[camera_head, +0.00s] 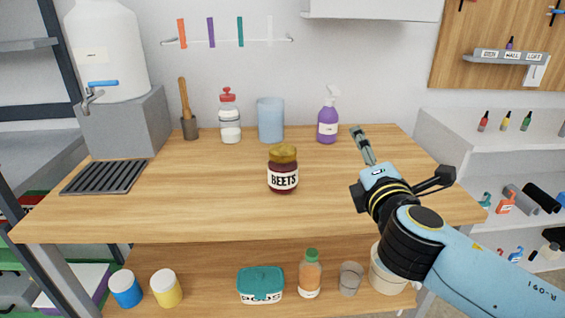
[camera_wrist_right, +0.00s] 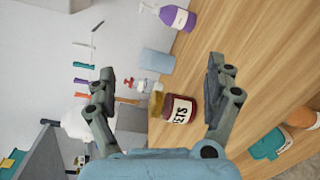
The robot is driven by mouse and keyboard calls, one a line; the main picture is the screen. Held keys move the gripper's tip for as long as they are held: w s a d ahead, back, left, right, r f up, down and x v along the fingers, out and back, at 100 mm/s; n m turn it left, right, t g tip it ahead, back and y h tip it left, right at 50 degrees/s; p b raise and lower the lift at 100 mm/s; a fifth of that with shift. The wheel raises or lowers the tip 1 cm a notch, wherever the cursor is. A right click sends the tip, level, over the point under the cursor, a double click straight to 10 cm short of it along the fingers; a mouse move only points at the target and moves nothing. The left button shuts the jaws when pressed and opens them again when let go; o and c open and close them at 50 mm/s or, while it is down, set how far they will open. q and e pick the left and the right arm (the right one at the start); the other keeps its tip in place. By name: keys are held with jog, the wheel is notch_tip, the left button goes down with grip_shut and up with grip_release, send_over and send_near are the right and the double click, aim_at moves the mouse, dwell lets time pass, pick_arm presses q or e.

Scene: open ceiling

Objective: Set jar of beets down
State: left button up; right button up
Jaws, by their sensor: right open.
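The jar of beets (camera_head: 283,172) stands upright on the wooden table (camera_head: 220,210), near its middle. It has a gold lid and a white label reading BEETS. My right gripper (camera_head: 362,146) is to the right of the jar, over the table, apart from it. In the right wrist view the jar (camera_wrist_right: 180,108) shows beyond the two spread fingers of the right gripper (camera_wrist_right: 160,85), with nothing between them. My left gripper is not in view.
A cup (camera_head: 271,120), a red-topped bottle (camera_head: 230,116), a purple spray bottle (camera_head: 328,118) and a utensil pot (camera_head: 189,127) stand along the back. A drip grate (camera_head: 104,177) lies at left. The table's front is clear.

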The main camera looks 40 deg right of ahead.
aim_at(290, 157)
jog(key=w+a+f+n+t+y, duration=0.1)
jog(key=w+a+n+y, duration=0.1)
jog(key=n, duration=0.4)
jog(key=w+a+f+n+t+y, duration=0.1)
jog(key=w+a+f+n+y, duration=0.1)
jog(key=w+n, duration=0.3)
jog(key=w+a+f+n+t+y, duration=0.1)
jog(key=w+n+y, duration=0.3)
jog(key=n, duration=0.5)
jog(key=shift+w+a+f+t+y, duration=0.15)
jog(key=shift+w+a+t+y, duration=0.15)
jog(key=shift+a+t, duration=0.15)
jog(key=w, duration=0.6)
jog(key=shift+w+d+f+b, duration=0.1)
jog(key=shift+d+f+b, duration=0.1)
jog(key=shift+b, duration=0.1)
jog(key=shift+r, duration=0.1)
grip_shut()
